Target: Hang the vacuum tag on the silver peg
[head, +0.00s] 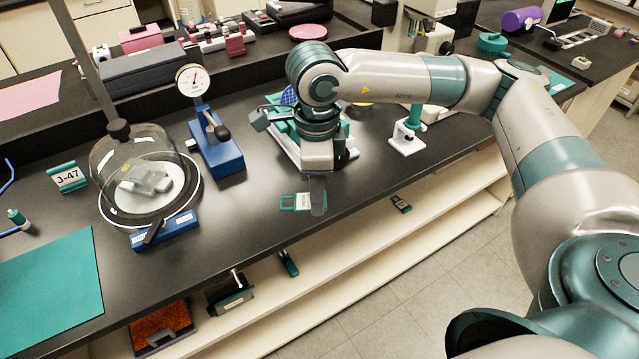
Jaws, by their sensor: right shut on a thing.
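My right gripper (317,196) points down over the front edge of the bench, shut on a small tag (301,201) with a teal frame and a white label. The label's print is too small to read. The tag sticks out to the left of the fingers, and the fingers hide part of it. A short silver rod that looks like the silver peg (236,279) rises from a dark block with a white label, below the bench edge and to the left of the tag. The tag is clearly apart from it. My left gripper is not in view.
A glass bell jar (130,160) on a blue-footed base, a blue dial-gauge stand (218,150) and a J-47 sign (68,177) stand on the black bench (250,205). A teal fitting (289,263) and a dark-green one (401,204) sit below its front edge. An orange-filled tray (160,327) is lower left.

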